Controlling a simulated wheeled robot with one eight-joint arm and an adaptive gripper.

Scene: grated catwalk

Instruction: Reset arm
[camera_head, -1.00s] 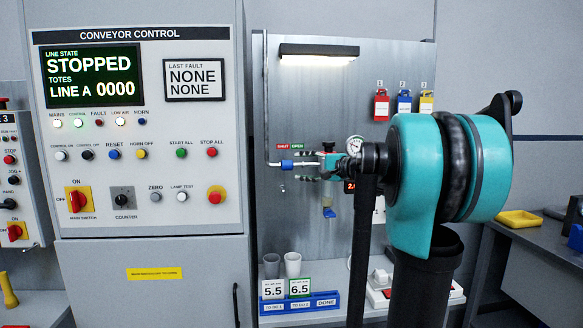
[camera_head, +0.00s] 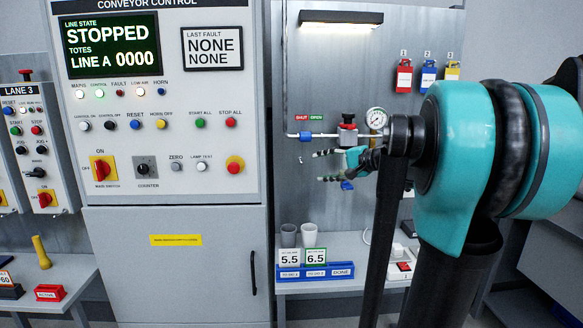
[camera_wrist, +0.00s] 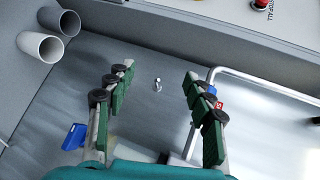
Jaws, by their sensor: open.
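My gripper (camera_wrist: 158,115) is open and empty in the wrist view, its two green-padded fingers wide apart. Behind the gap lies a bare grey metal panel with a small bolt (camera_wrist: 158,84). In the head view my gripper (camera_head: 322,166) shows small and partly hidden behind my teal arm. There it appears in front of the grey panel, just below a pipe with a blue fitting (camera_head: 306,136). Whether it touches the pipe or the panel cannot be told.
The conveyor control cabinet (camera_head: 162,215) stands to the left, its line state reading STOPPED. A pressure gauge (camera_head: 376,118) and red, blue and yellow lock tags are on the panel. Two cups (camera_head: 309,232) stand by a blue rack (camera_head: 340,270) on a shelf below.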

